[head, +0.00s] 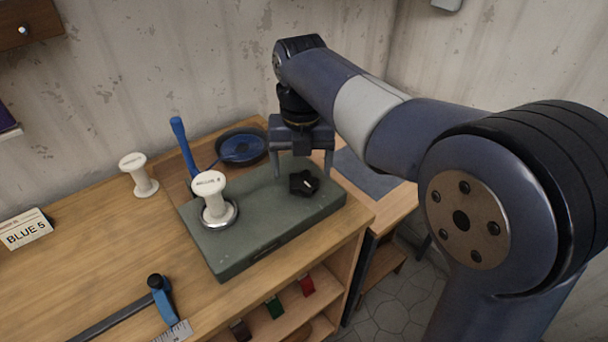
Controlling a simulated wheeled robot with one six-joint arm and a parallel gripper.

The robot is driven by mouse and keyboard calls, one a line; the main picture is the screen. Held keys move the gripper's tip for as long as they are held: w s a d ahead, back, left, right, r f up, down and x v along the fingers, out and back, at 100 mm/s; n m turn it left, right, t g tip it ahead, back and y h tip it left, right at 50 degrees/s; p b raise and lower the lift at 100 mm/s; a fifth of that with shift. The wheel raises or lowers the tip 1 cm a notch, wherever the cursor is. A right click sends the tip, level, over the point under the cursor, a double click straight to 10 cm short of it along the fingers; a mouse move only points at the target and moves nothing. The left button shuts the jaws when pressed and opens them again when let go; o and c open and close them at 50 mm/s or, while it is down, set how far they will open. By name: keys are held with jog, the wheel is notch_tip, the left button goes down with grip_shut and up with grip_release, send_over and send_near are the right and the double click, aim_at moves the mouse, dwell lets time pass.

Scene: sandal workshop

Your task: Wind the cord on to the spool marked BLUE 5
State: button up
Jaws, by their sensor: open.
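A white spool (211,196) stands upright on a round metal seat (233,217) on the green winder box (250,239). Small print on its top is too small to read surely. A second white spool (140,175) stands on the bench to the left, its print also unclear. A card (25,230) at the far left reads BLUE 5. A dark round dish (262,137) behind the box holds something blue, perhaps the cord (241,150). My gripper (303,172) points down, open, its fingers above and around the black star knob (303,184); contact cannot be told.
A blue upright handle (183,148) stands behind the box. Shelves below hold coloured pieces (274,307).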

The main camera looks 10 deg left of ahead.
aim_at(304, 180)
jog(key=shift+w+d+f, duration=0.1)
jog(key=shift+w+f, duration=0.15)
jog(key=shift+f, duration=0.4)
jog(key=shift+w+d+f, duration=0.1)
jog(key=shift+w+f, duration=0.1)
jog(key=shift+f, duration=0.85)
jog(key=c, duration=1)
jog(key=shift+r+m, duration=0.1)
jog(key=shift+m, duration=0.2)
